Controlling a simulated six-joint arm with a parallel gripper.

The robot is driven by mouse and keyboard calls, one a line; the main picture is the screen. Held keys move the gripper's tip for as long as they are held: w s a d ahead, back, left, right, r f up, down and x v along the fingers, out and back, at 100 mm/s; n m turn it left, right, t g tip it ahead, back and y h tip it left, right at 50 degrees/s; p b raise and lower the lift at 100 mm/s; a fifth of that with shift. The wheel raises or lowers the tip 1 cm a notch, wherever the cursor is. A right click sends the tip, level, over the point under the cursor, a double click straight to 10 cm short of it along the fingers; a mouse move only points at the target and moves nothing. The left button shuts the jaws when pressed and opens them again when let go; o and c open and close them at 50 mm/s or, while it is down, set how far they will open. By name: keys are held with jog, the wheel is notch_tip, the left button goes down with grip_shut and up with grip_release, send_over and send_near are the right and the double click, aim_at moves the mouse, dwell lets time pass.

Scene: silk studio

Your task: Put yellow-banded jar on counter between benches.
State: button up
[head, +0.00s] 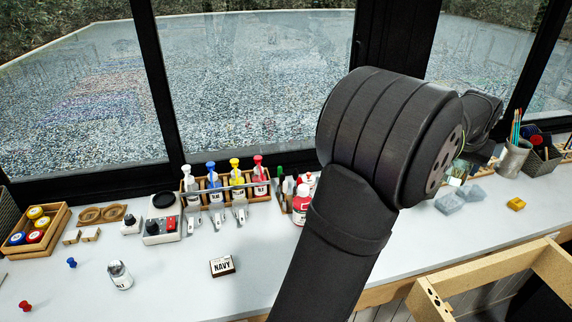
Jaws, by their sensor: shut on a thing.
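My gripper (466,170) is partly hidden behind my own dark arm, at the right of the head view. It is shut on a small glassy jar (458,173), which shows only in part beside my arm. A yellowish-green tint shows on it, but I cannot make out a clear band. The jar is over the right part of the white counter (410,240); I cannot tell whether it touches the surface.
A brush pot (512,158) stands behind. A wooden frame (490,275) is at front right.

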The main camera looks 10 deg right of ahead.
jog(key=w+a+n+t+y, duration=0.15)
jog(key=w+a+n, duration=0.25)
jog(key=w+a, duration=1.15)
jog(key=w+a+n+t+y, duration=0.15)
jog(key=w+a+n, duration=0.25)
jog(key=w+a, duration=1.2)
jog(key=w+a+n+y, duration=0.1)
jog(key=a+n+y, duration=0.35)
jog(key=a, duration=2.85)
jog(key=n+g+y, duration=0.2)
jog(key=n+g, duration=0.1)
jog(key=n, duration=0.7)
send_over(25, 286)
notch_tip(25, 286, down, 18)
jog(key=shift+f+m, duration=0.25)
jog(key=shift+f, duration=1.75)
